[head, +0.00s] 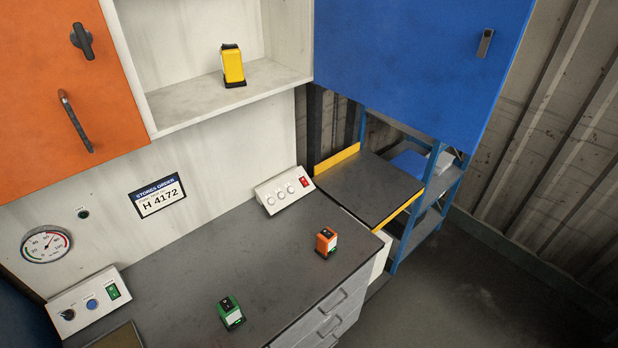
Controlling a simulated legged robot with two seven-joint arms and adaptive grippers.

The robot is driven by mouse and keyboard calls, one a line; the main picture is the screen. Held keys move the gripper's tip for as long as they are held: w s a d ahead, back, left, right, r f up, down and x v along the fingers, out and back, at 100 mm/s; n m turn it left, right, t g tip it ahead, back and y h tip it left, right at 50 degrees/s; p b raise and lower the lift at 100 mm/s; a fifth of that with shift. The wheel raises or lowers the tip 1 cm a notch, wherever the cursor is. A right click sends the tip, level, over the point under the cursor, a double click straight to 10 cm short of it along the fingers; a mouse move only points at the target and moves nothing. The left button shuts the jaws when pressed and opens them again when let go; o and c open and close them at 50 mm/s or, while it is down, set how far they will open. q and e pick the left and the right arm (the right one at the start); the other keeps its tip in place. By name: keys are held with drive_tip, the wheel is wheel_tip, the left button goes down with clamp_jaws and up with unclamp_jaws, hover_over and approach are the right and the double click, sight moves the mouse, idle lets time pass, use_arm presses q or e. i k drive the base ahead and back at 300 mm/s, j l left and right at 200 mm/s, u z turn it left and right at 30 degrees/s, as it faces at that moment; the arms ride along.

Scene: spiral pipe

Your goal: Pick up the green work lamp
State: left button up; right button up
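The green work lamp (231,313) is a small boxy block with a dark face and green edges. It sits on the dark grey counter (185,270), near its front edge at the bottom of the head view. Nothing covers it. Neither my left nor my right gripper shows in the head view.
An orange lamp (326,242) stands farther right on the counter, and a yellow lamp (233,66) on the open shelf (185,100). Control boxes (284,190) and (88,300) stand along the back wall. Orange (50,95) and blue (420,60) cabinet doors hang above.

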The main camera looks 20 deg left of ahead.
sight(232, 318)
drive_tip(key=j+u, duration=0.1)
drive_tip(key=u, duration=1.5)
